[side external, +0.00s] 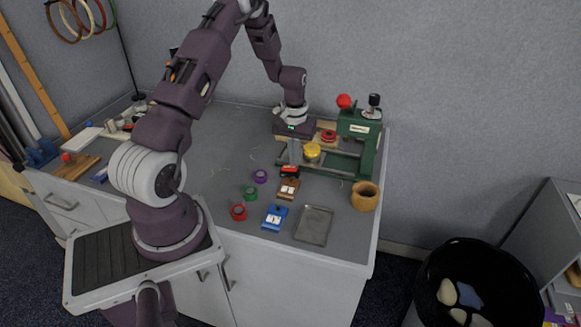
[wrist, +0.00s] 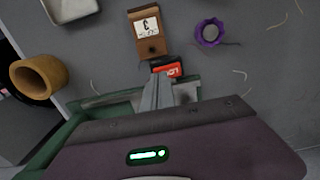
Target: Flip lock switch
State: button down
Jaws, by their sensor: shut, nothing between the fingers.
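A small red and black switch (side external: 290,170) sits at the near-left end of the green machine (side external: 357,133). It also shows in the wrist view (wrist: 167,68), just beyond my fingertips, with a pale marking on its red face. My gripper (side external: 294,160) is shut and empty, pointing down beside the switch at the machine's left end. In the wrist view my fingers (wrist: 160,88) hide part of the switch's near side. I cannot tell whether they touch it, nor which way it is set.
A brown box (side external: 289,188) with a white label stands in front of the switch; a blue box (side external: 275,217) is nearer. Purple (side external: 260,176), green and red rings lie left. A metal tray (side external: 314,226) and wooden cup (side external: 365,196) are right. A yellow knob (side external: 312,152) is close.

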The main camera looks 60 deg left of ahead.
jog(key=shift+f, duration=0.7)
jog(key=shift+r, duration=3.55)
jog(key=s+d+r+m+t, duration=0.1)
jog(key=s+d+r+m, duration=0.1)
jog(key=d+r, duration=0.6)
jog(key=s+d+r+m+t, duration=0.1)
jog(key=s+d+r+m, duration=0.1)
jog(key=d+r, duration=0.6)
jog(key=s+d+r+m+t, duration=0.1)
jog(key=s+d+r+m, duration=0.1)
jog(key=s+d, duration=0.3)
jog(key=s+d+r+m+t, duration=0.2)
jog(key=s+d+r+m, duration=0.1)
jog(key=s, duration=0.9)
jog(key=shift+s+d+r+t, duration=0.15)
jog(key=shift+d+r+t, duration=0.15)
jog(key=shift+d+r, duration=0.7)
jog(key=shift+d+f, duration=0.2)
jog(key=shift+f, duration=0.05)
